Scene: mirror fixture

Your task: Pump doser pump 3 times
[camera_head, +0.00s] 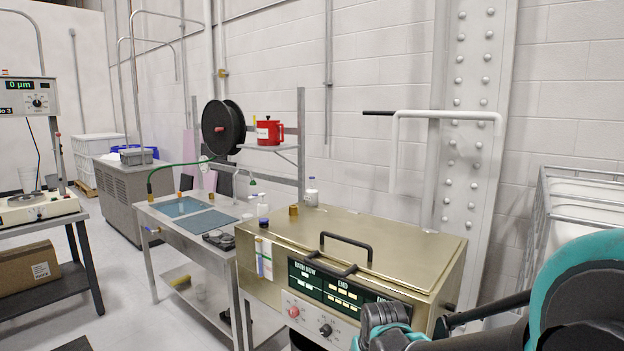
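No part is clearly labelled as a doser pump. A white bottle (311,191) stands behind the brass-coloured machine; either could be the doser, I cannot tell. My arm, teal and black, comes in from the lower right. My gripper (380,322) seems to be the grey and teal end in front of the machine's front panel, well right of and nearer than both bottles. Its fingers are not clear, and I see nothing held in it.
The brass-coloured machine (400,240) with a black lid handle stands between my arm and the metal work table (158,222). A red canister (269,132) sits on a shelf beside a black reel (222,128). A wire cage (580,190) stands at right. Floor is open at left.

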